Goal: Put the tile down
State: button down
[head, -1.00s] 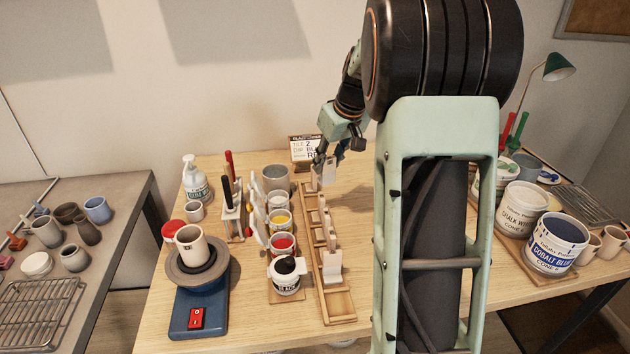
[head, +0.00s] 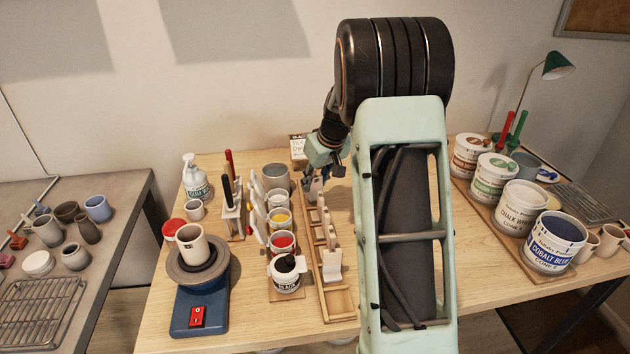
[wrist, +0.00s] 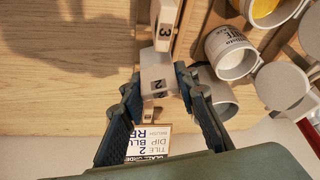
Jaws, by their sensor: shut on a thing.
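My gripper (wrist: 157,82) is shut on a pale tile marked 2 (wrist: 155,70), with one finger at each side. In the head view my gripper (head: 323,172) is over the far end of the wooden tile rack (head: 341,304). The held tile (head: 314,188) is partly hidden there by my gripper, upright or nearly so. I cannot tell whether it touches the rack. Other pale tiles stand in the rack, one marked 3 (wrist: 164,24) in the wrist view and a nearer one (head: 332,265) in the head view.
Glaze cups, with a red one (head: 282,242) among them, stand close left of the rack. A printed card (head: 297,146) stands behind it. A potter's wheel (head: 198,290) is at left. Large paint tubs (head: 553,243) stand at right.

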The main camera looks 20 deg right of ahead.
jog(key=shift+f+b, duration=0.4)
jog(key=shift+f, duration=0.05)
jog(key=shift+f, duration=0.15)
jog(key=c, duration=1.5)
grip_release()
jog(key=shift+r+p, duration=0.35)
jog(key=shift+r, duration=0.15)
jog(key=v, duration=1.2)
jog(key=shift+r, duration=0.2)
